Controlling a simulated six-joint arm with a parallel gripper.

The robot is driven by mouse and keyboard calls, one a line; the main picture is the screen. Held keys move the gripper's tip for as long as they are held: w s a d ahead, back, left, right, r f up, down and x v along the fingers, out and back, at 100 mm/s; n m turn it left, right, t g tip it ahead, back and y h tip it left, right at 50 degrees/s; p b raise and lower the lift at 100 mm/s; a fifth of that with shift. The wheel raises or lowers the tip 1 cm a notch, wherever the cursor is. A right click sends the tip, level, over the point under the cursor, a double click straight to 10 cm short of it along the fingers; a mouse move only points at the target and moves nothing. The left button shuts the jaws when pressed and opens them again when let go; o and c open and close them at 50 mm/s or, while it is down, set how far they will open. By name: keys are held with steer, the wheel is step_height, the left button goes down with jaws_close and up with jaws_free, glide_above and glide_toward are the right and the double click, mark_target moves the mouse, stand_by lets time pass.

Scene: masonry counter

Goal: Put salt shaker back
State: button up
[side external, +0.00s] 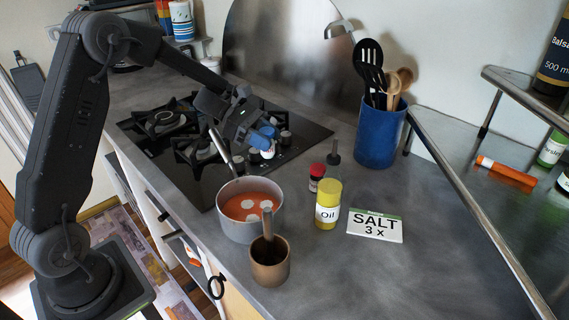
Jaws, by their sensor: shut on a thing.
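The salt shaker, a small blue and white container (267,143), is in my gripper (257,132), which is shut on it. It is tilted, and its label cannot be read. My gripper holds it above the counter, between the stove and the pot, so that in this view it overlaps the stove's front knobs. A white card reading "SALT 3 x" (375,226) with a green top edge lies on the counter at right.
A yellow oil bottle (328,205), a small red-capped jar (316,178) and a dark slim bottle (333,158) stand right of the pot. A brown mortar (269,262) stands in front. A blue utensil holder (380,134) is behind. A metal shelf (440,150) with bottles is at right.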

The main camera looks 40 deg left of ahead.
steer(key=x, duration=0.5)
steer(key=shift+w+a+f, duration=0.1)
steer(key=shift+w+f, duration=0.1)
steer(key=shift+f, duration=2.2)
steer(key=o, duration=0.9)
